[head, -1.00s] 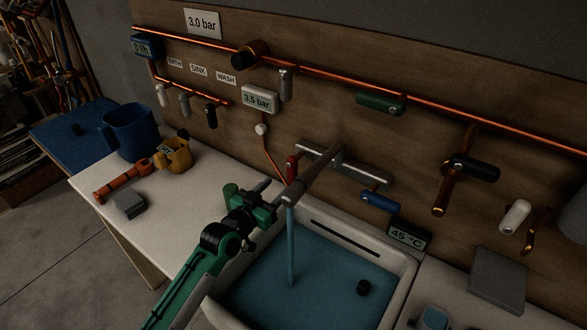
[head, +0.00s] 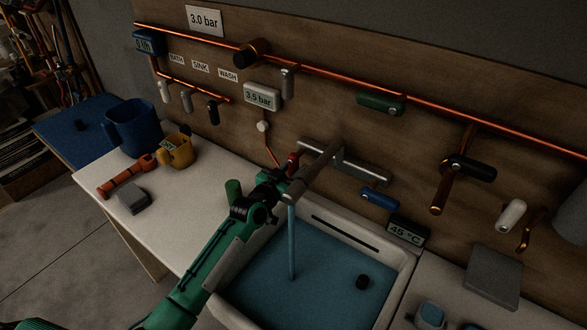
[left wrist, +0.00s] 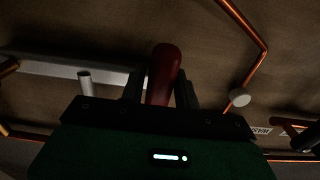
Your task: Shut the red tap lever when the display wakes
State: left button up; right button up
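The red tap lever (head: 293,163) sits at the left end of the grey mixer bar (head: 360,169) on the board. My left gripper (head: 281,180) is at it. In the left wrist view the red lever (left wrist: 163,75) stands between the two dark fingers (left wrist: 161,94); whether they press on it I cannot tell. A blue lever (head: 380,200) is at the bar's right end. A blue stream (head: 292,245) runs from the spout (head: 316,171) into the sink (head: 402,290). The display (head: 408,232) is lit and reads 45 °C. My right gripper is out of view.
Other levers, green (head: 381,103) and black (head: 470,167), and copper pipes (head: 440,107) line the board. A white gauge (head: 261,97) reads 3.5 bar. A blue mug (head: 133,130), yellow mug (head: 176,151) and orange tool (head: 126,176) stand left of the sink.

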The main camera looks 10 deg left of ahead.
pick_arm(q)
grip_shut()
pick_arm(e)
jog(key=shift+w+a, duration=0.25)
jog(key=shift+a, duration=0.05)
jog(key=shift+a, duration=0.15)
